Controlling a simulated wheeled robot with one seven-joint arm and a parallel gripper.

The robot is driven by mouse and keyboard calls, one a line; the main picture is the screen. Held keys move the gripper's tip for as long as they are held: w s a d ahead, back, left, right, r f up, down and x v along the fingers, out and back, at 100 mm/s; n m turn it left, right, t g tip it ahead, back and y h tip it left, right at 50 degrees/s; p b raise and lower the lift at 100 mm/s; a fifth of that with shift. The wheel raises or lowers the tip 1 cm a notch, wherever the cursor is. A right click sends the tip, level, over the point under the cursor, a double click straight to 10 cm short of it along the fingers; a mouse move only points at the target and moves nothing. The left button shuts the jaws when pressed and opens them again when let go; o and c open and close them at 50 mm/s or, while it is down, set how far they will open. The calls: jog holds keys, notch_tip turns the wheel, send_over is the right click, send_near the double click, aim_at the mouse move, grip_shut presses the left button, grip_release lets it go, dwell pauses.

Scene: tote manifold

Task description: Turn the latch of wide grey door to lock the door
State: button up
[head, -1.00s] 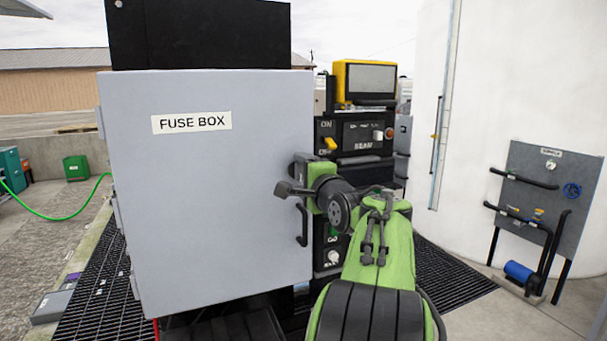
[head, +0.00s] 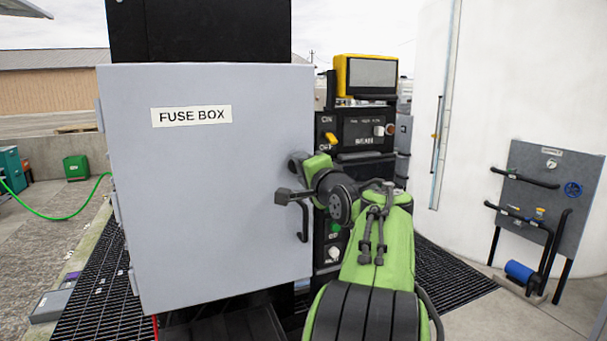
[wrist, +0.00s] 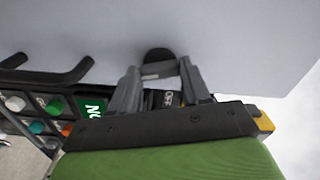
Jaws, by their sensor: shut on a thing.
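The wide grey door (head: 205,200) carries a FUSE BOX label and fills the left middle of the head view. It looks closed or nearly so. My gripper (head: 280,197) is at the door's right edge, above the door handle (head: 303,223). In the wrist view the door (wrist: 230,40) spans the top. My gripper (wrist: 160,72) is shut there on the dark, rounded latch (wrist: 157,56) against the door face. The fingers hide part of the latch, so its exact angle is unclear.
A control panel (head: 358,133) with knobs and a yellow-framed screen (head: 370,76) stands just right of the door. A grey panel with black handrails (head: 545,205) stands farther right by a white tank (head: 510,70). Dark grating (head: 450,275) covers the floor.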

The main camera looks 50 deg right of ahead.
jog(key=n+b, duration=0.1)
jog(key=n, duration=0.2)
jog(key=shift+f+n, duration=0.1)
jog(key=shift+n, duration=0.3)
jog(key=n+b, duration=0.1)
jog(key=n, duration=0.2)
jog(key=shift+n+b, duration=0.3)
jog(key=n+b, duration=0.1)
jog(key=n, duration=0.2)
jog(key=shift+n, duration=0.3)
jog(key=shift+n+b, duration=0.5)
jog(key=shift+n, duration=1.3)
jog(key=o, duration=1.1)
jog(key=shift+c, duration=0.2)
